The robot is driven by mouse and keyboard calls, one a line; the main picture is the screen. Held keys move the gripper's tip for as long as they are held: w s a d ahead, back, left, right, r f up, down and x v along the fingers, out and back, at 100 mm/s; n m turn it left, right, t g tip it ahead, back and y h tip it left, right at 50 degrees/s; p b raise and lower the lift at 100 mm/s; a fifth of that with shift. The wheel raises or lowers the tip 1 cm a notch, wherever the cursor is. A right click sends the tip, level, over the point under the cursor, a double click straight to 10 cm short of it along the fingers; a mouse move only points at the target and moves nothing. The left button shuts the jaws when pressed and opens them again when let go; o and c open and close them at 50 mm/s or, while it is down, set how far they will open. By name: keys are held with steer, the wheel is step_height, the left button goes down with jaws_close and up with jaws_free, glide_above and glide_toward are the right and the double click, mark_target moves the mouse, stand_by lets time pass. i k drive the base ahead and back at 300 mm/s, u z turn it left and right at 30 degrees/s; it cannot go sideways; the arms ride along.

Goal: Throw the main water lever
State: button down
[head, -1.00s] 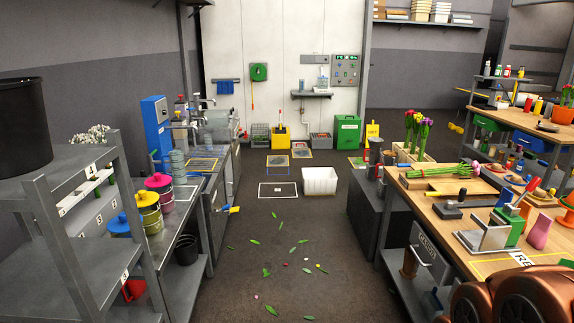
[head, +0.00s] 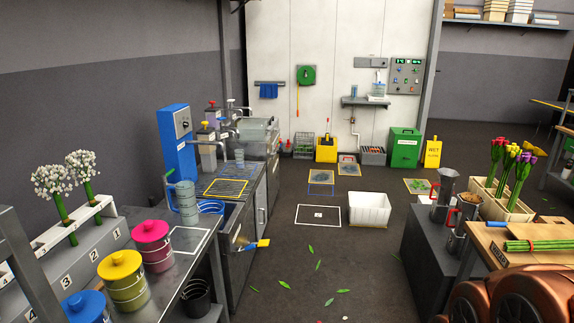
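A lever with a yellow handle and a blue part (head: 257,244) sticks out from the front of the sink counter (head: 262,195), to the left of the aisle. It looks like the main water lever, but I cannot read any label on it. It points out to the right, roughly level. Taps (head: 236,108) stand over the sink at the back of the counter. My copper-coloured arm parts fill the lower right corner. My gripper is outside the picture, so its state is hidden.
The aisle floor (head: 335,270) is open, with scattered leaves. A white bin (head: 369,210) stands midway. At left is a bench with pink (head: 152,246), yellow (head: 123,281) and blue canisters. At right, a dark cabinet holds metal jugs (head: 446,190) beside tulips (head: 506,160).

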mark_target(251, 246)
steer(key=u, duration=0.4)
steer(key=i, duration=1.8)
steer(key=u, duration=0.85)
steer(key=i, duration=1.15)
steer(key=u, duration=0.2)
